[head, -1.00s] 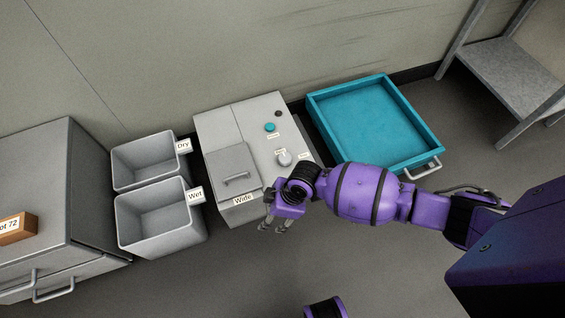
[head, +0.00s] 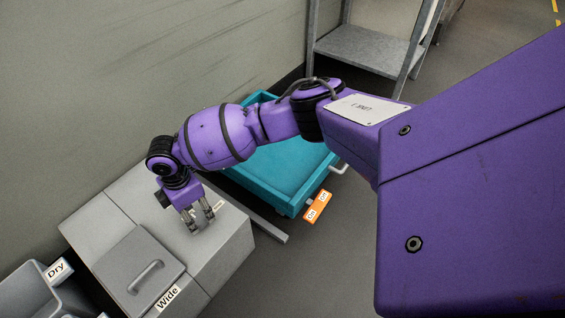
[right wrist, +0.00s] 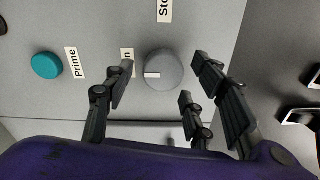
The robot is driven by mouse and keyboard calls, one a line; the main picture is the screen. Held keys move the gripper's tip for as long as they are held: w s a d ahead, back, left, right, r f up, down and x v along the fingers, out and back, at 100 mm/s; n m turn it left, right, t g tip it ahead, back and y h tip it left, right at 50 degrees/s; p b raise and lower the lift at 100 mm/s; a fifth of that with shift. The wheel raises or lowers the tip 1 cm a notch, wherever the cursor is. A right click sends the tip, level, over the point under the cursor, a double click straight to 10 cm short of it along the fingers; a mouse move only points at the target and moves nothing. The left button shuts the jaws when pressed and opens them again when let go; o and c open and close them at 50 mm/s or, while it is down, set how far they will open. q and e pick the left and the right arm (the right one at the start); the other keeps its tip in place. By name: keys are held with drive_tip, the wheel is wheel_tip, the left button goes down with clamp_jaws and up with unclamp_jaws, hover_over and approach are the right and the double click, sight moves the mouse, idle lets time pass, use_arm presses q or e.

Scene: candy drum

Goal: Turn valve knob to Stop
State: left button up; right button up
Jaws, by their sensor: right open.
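The valve knob (right wrist: 165,72) is a round grey dial on the grey machine (head: 110,205). Its white mark points left, toward a label (right wrist: 127,57) of which only an "n" shows. A partly cut-off label reading "Sto" (right wrist: 165,9) is above the knob in the right wrist view. My right gripper (head: 201,222) is over the machine's top, pointing down. In the right wrist view, its open fingers (right wrist: 163,68) lie on either side of the knob. I cannot tell if they touch it. The gripper mostly hides the knob in the head view. My left gripper is out of view.
A teal button (right wrist: 46,65) with a "Prime" label (right wrist: 73,62) is left of the knob. A handled lid (head: 138,270) is on the machine. A teal bin (head: 290,180) stands beyond it, with an orange tag (head: 317,207). A grey "Dry" bin (head: 30,292) is at lower left.

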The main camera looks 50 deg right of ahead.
wheel_tip(320, 180, down, 2)
drive_tip(key=shift+b, duration=0.35)
drive_tip(key=shift+f, duration=0.2)
drive_tip(key=c, duration=1.1)
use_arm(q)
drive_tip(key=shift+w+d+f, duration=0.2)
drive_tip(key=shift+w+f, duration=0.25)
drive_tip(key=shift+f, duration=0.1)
use_arm(e)
drive_tip(key=shift+o, duration=0.2)
